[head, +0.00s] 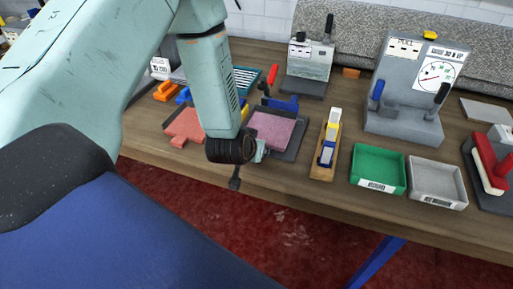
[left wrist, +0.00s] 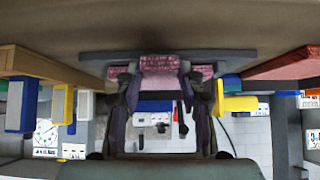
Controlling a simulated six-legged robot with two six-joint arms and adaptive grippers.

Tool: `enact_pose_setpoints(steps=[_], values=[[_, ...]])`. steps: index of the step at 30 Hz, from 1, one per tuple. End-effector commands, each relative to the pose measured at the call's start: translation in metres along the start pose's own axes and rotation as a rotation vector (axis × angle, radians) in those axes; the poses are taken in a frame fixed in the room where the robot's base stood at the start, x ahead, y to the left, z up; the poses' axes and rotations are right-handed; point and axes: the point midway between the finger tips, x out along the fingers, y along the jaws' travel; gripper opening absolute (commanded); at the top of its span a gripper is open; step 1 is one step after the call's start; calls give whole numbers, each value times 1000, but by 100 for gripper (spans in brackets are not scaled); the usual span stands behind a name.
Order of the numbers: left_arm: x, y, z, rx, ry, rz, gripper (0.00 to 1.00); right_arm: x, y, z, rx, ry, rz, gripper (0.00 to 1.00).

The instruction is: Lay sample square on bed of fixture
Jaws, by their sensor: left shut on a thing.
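The sample square (head: 270,129) is pink and fuzzy. In the head view it lies over the dark grey bed of the fixture (head: 290,153); whether it rests fully flat is not clear. A blue clamp part (head: 283,103) stands at the bed's back edge. My left gripper (head: 259,150) is at the square's front left edge. In the left wrist view, the gripper (left wrist: 160,95) is shut on the square (left wrist: 160,64), whose pink surface shows between and beside the fingers, against the grey bed (left wrist: 210,57). The fingertips are partly hidden. My right gripper is in neither view.
A salmon-red piece (head: 186,125) lies left of the fixture. A wooden block with blue and yellow parts (head: 325,150) stands to its right, then a green tray (head: 378,168) and a grey tray (head: 437,182). A grey gauge stand (head: 405,100) is behind.

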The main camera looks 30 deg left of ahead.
Motion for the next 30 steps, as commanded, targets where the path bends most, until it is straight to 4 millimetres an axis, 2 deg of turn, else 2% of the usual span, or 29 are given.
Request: enact_pose_setpoints(steps=[23,24,30], values=[[7,0,13,2,-14,1,7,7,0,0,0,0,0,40],[7,0,13,2,-14,1,40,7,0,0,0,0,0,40],[7,0,10,1,-8,1,56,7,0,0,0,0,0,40]])
